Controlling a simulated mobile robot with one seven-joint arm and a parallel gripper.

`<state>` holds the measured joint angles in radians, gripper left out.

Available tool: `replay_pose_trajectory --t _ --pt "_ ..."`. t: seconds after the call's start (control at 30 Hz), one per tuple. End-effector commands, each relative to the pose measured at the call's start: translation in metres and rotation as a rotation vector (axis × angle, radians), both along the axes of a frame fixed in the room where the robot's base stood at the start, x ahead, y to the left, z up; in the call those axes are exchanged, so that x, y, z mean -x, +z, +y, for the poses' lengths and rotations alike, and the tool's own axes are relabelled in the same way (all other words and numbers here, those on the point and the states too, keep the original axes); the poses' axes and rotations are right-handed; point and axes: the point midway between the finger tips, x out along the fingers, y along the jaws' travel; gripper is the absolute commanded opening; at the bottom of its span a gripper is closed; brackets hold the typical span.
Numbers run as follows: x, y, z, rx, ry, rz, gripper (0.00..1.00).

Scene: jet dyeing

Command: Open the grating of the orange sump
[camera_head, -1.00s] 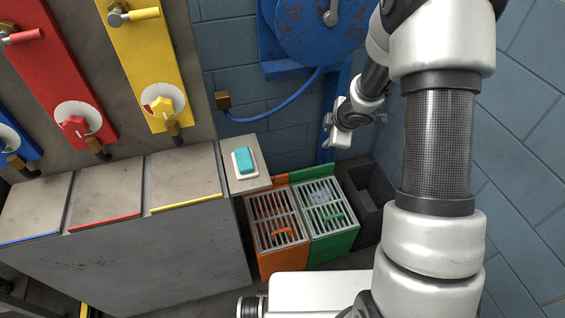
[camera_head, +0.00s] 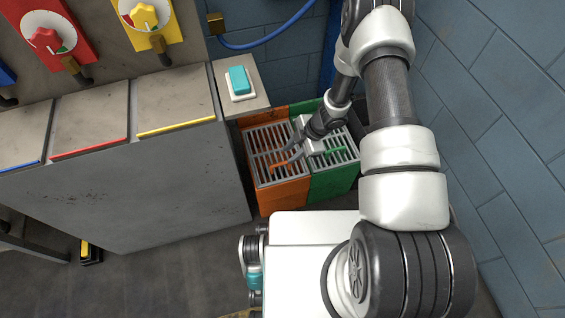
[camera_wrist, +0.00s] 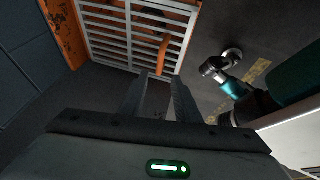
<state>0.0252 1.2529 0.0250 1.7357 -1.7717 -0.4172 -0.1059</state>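The orange sump (camera_head: 284,197) stands low by the wall, its slatted grey grating (camera_head: 262,145) lying flat and closed over it. An orange handle (camera_head: 279,168) sits on the grating; it also shows in the wrist view (camera_wrist: 164,50). My gripper (camera_head: 288,158) is over the right part of this grating, just above and beside the handle. In the wrist view, my gripper (camera_wrist: 160,78) has its two fingers apart, with the handle's near end lined up between the tips. I cannot tell whether they touch it.
The green sump (camera_head: 332,184) with its own grating adjoins on the right, partly under my arm. A ledge with a teal button (camera_head: 240,81) is at the back left. A grey cabinet (camera_head: 130,190) stands left, a blue brick wall (camera_head: 500,130) right.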

Motion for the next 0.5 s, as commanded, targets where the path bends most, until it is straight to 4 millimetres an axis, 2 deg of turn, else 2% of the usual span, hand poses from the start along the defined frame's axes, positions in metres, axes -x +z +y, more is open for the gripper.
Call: replay_pose_trajectory --t 0.03,0.2,0.3,0.5 --pt "0.000 -0.015 0.006 -0.002 0.001 0.001 0.29" --pt "-0.003 -0.044 0.019 -0.001 0.001 0.001 0.29" --pt "-0.004 -0.056 0.025 0.001 -0.001 0.001 0.29" --pt "-0.005 -0.067 0.031 0.000 -0.001 0.000 0.29"
